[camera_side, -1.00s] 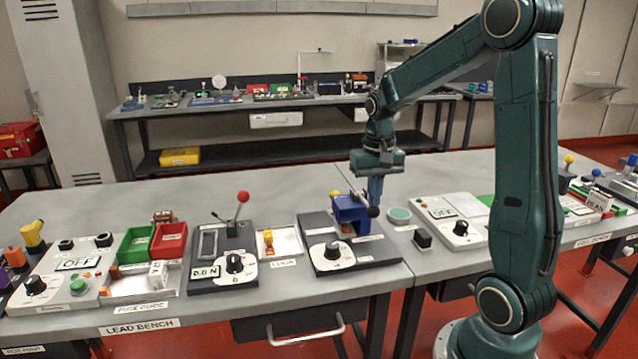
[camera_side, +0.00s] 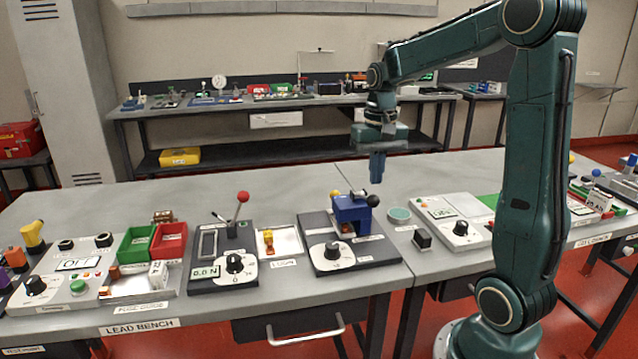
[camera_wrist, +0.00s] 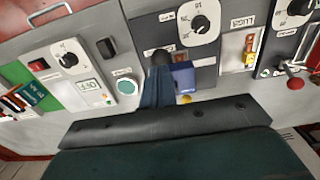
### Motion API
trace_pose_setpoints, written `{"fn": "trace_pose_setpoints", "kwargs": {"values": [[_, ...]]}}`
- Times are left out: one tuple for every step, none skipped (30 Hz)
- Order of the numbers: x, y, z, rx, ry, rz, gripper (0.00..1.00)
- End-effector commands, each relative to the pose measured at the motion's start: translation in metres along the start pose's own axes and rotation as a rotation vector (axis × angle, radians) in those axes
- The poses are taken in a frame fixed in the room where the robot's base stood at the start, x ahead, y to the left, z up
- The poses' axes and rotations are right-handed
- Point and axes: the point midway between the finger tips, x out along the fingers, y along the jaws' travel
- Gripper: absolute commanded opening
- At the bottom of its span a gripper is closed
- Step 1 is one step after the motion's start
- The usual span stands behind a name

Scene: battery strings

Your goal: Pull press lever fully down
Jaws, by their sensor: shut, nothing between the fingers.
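The blue press (camera_side: 352,212) stands on a dark panel with a white dial plate, near the bench's middle. Its lever ends in a black knob (camera_side: 372,200) at the press's right side. My gripper (camera_side: 377,180) is shut and empty, pointing down, with its tips just above the knob in the side view. In the wrist view the fingers (camera_wrist: 160,72) overlap the black knob (camera_wrist: 162,57) and partly hide it, beside the blue press body (camera_wrist: 183,78). I cannot tell whether they touch it.
A red-knobbed lever (camera_side: 242,197) stands on the panel to the left. A round teal pad (camera_side: 399,214) and a small black block (camera_side: 422,238) lie to the right. The bench behind the press is clear.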

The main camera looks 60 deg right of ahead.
Motion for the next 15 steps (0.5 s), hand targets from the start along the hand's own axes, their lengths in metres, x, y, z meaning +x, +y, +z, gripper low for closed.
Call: {"fn": "trace_pose_setpoints", "kwargs": {"values": [[-0.003,0.000,-0.001,0.000,0.002,0.000,0.00],[-0.005,0.000,-0.001,0.000,0.003,-0.001,0.00],[-0.007,0.000,-0.001,0.000,0.003,-0.001,0.00],[-0.009,0.000,-0.001,0.000,0.002,0.000,0.00],[-0.010,0.000,0.000,0.000,0.001,0.000,0.00],[-0.013,0.000,0.000,0.000,0.001,0.000,0.00],[-0.014,0.000,-0.001,0.000,0.002,0.000,0.00],[-0.016,0.000,-0.001,0.000,0.003,-0.001,0.00],[-0.018,0.000,-0.001,0.000,0.003,-0.001,0.00],[-0.019,0.000,0.000,0.000,0.002,0.000,0.00],[-0.021,0.000,0.000,0.000,0.002,0.000,0.00],[-0.022,0.000,0.000,0.000,0.001,0.000,0.00],[-0.022,0.000,0.000,0.000,0.001,0.000,0.00],[-0.023,0.000,0.000,0.000,0.001,0.000,0.00],[-0.023,0.000,0.000,0.000,0.001,0.000,0.00]]}}
